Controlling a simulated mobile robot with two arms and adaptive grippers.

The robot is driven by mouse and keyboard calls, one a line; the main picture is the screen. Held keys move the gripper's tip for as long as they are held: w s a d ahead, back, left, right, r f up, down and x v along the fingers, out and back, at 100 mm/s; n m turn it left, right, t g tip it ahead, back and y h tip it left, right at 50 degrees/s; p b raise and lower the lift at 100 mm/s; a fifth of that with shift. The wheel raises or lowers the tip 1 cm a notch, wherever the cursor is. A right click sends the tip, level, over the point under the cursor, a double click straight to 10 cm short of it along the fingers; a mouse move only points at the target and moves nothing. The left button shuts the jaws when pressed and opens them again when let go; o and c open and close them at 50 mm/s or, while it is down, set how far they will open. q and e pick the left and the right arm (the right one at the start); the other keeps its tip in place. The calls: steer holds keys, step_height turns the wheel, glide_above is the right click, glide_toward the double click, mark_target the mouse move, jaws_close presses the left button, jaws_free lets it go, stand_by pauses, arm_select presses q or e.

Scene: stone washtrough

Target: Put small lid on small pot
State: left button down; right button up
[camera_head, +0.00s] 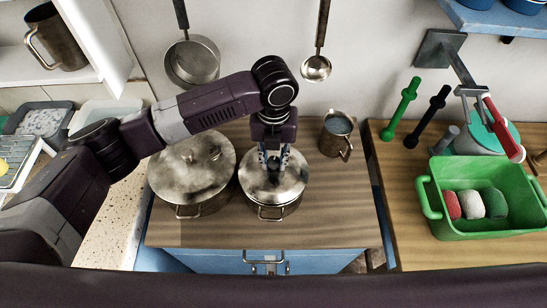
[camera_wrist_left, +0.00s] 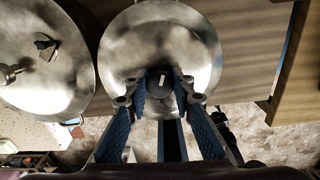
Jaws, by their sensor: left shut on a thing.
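The small metal pot (camera_head: 283,211) stands on the wooden counter in the middle of the head view. The small round metal lid (camera_head: 287,189) is over its mouth and looks level; I cannot tell whether it is fully seated. My left gripper (camera_head: 272,167) reaches down from above and is shut on the lid's knob. In the left wrist view the lid (camera_wrist_left: 195,45) fills the upper middle, with the gripper's fingertips (camera_wrist_left: 162,90) on both sides of the dark knob. The lid hides most of the pot there. My right gripper is not in view.
A larger lidded pot (camera_head: 187,198) stands close to the left of the small pot. A metal jug (camera_head: 336,135) stands to the right behind. A green basin (camera_head: 490,232) with sponges is on the right counter. The counter in front of the pots is clear.

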arm_select(q)
steer(key=shift+p, duration=0.3)
stand_by(0.7)
steer(key=shift+f, duration=0.4)
steer(key=shift+f, duration=0.25)
stand_by(0.4)
steer(key=shift+r+p, duration=0.15)
steer(key=shift+p, duration=0.15)
steer(key=shift+f, duration=0.25)
stand_by(0.9)
